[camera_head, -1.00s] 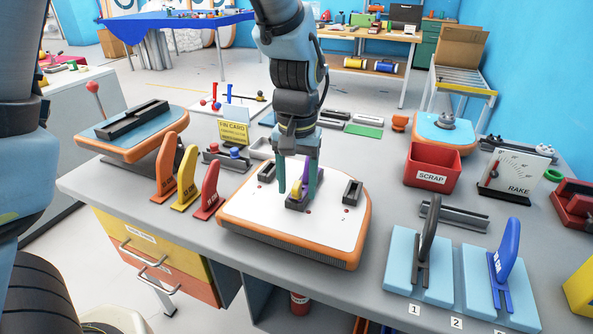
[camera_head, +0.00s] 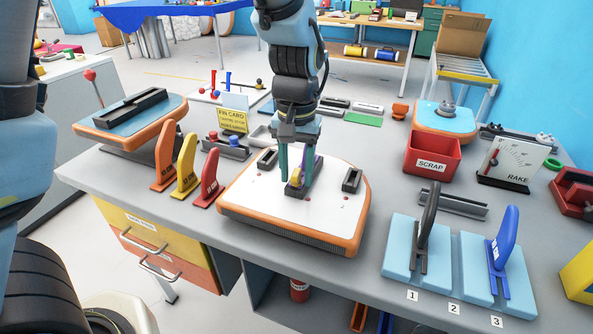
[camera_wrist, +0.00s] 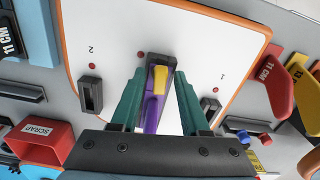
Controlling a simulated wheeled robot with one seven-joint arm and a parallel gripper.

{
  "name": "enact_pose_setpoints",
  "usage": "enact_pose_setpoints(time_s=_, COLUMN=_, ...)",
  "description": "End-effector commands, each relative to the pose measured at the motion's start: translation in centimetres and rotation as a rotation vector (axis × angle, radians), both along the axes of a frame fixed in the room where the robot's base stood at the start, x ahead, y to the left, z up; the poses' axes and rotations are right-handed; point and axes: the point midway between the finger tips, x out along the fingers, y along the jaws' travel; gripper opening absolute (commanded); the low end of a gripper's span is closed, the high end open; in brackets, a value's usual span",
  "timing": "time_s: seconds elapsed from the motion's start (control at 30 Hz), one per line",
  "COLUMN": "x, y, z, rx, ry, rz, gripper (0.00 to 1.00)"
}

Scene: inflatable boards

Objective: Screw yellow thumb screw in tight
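The white board with an orange rim (camera_head: 250,207) lies on the bench in front of me. A dark slotted box (camera_wrist: 170,62) sits in its middle, and a purple fin (camera_wrist: 152,118) stands up from it. The yellow thumb screw (camera_wrist: 160,80) shows at this box, beside the fin; it also shows in the head view (camera_head: 296,177). My gripper (camera_wrist: 159,82) points down over it. Its two green fingers stand apart, one on each side of the screw and fin, with gaps visible in the wrist view. The screw's lower end is hidden.
Orange, yellow and red fins (camera_head: 209,178) stand left of the board. A red SCRAP bin (camera_head: 432,165) stands to the right. Light-blue stands (camera_head: 401,270) with a dark fin and a blue fin are at the front right. The bench just right of the board is clear.

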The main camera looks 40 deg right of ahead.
Motion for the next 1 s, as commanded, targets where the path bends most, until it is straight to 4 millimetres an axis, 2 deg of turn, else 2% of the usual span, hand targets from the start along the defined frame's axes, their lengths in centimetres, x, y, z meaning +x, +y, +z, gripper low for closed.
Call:
enact_pose_setpoints(time_s=0.03, x=0.0, y=0.0, z=0.0, rx=0.000, ry=0.000, rz=0.000, gripper=0.52)
enact_pose_setpoints(time_s=0.13, x=0.0, y=0.0, z=0.0, rx=0.000, ry=0.000, rz=0.000, gripper=0.61)
enact_pose_setpoints(time_s=0.47, x=0.0, y=0.0, z=0.4, rx=-0.001, ry=0.000, rz=0.000, gripper=0.61)
enact_pose_setpoints(time_s=0.57, x=0.0, y=-0.1, z=1.4, rx=-0.003, ry=-0.001, rz=-0.001, gripper=0.61)
enact_pose_setpoints(time_s=1.0, x=0.1, y=-0.1, z=8.7, rx=-0.004, ry=-0.001, rz=0.000, gripper=0.61)
